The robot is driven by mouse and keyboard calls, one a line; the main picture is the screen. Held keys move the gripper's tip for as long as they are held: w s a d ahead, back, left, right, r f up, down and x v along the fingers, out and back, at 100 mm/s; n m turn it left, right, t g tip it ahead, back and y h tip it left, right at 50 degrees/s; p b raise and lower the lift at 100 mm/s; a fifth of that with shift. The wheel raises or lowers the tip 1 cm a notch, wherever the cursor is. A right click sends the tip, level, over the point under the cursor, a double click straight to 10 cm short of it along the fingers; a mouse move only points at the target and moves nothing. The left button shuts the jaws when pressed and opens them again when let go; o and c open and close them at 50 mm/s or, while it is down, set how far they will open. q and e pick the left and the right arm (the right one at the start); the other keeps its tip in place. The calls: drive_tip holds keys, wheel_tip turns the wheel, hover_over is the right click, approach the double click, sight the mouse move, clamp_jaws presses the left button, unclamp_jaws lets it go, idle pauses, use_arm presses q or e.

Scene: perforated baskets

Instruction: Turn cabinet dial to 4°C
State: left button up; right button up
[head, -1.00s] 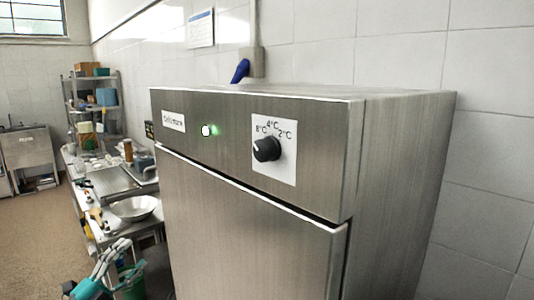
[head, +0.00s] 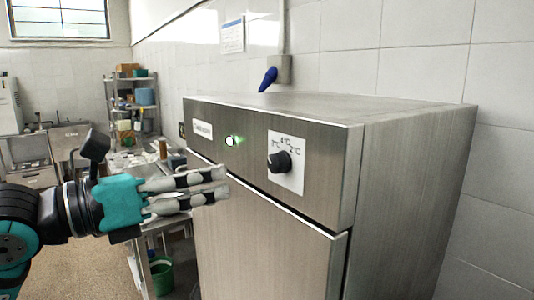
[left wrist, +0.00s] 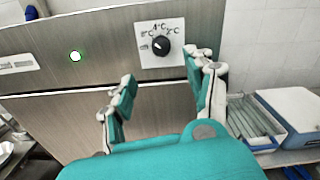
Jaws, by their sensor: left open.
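The black dial (head: 279,162) is on a white plate (head: 288,178) marked 8°C, 4°C and 2°C, on the upper front of the steel cabinet (head: 255,215). The dial also shows in the left wrist view (left wrist: 160,46). Its pale pointer mark seems to face left, on the 8°C side, but is small. My left gripper (head: 225,182) is open and empty, left of and slightly below the dial, apart from it. In the left wrist view, its fingers (left wrist: 165,75) are spread below the dial. My right gripper is not in view.
A green light (head: 231,141) glows left of the dial. A steel counter, a shelf rack (head: 133,105) and a green bucket (head: 159,275) stand behind my left arm. The left wrist view shows a blue-and-white device (left wrist: 290,110) at the right. A tiled wall backs the cabinet.

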sight(272, 165)
use_arm(q)
drive_tip(key=p+x, duration=0.4)
drive_tip(key=x, duration=0.6)
drive_tip(key=shift+r, duration=0.15)
drive_tip(key=shift+w+d, duration=0.2)
drive_tip(key=shift+d, duration=0.45)
